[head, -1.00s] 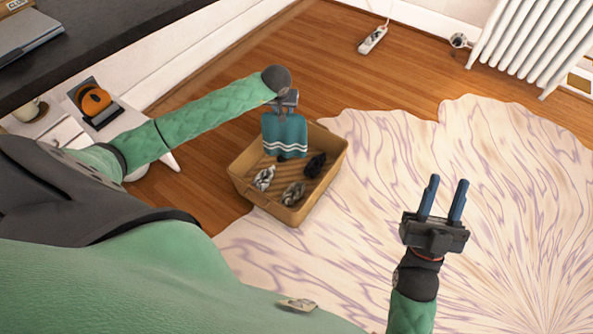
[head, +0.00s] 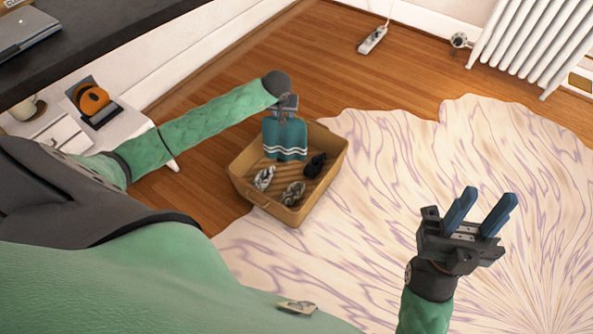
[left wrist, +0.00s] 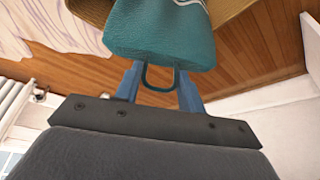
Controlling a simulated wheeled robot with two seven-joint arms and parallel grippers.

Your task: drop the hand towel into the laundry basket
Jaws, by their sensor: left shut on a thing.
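The hand towel (head: 285,140) is teal with white stripes and hangs from my left gripper (head: 286,112), over the tan laundry basket (head: 325,188). In the left wrist view the towel (left wrist: 160,35) has a dark loop between the fingers (left wrist: 158,85), and the gripper is shut on it. The towel's lower edge shows against the basket's inside; I cannot tell whether it touches the floor of the basket. The basket stands partly on the rug. My right gripper (head: 485,208) is open and empty, over the rug at the right.
The basket holds a black bundle (head: 315,165) and two grey patterned bundles (head: 264,178) (head: 293,193). A white side table (head: 60,130) with an orange-and-black object (head: 92,99) stands at the left. A radiator (head: 540,40) and a power strip (head: 373,39) are at the back.

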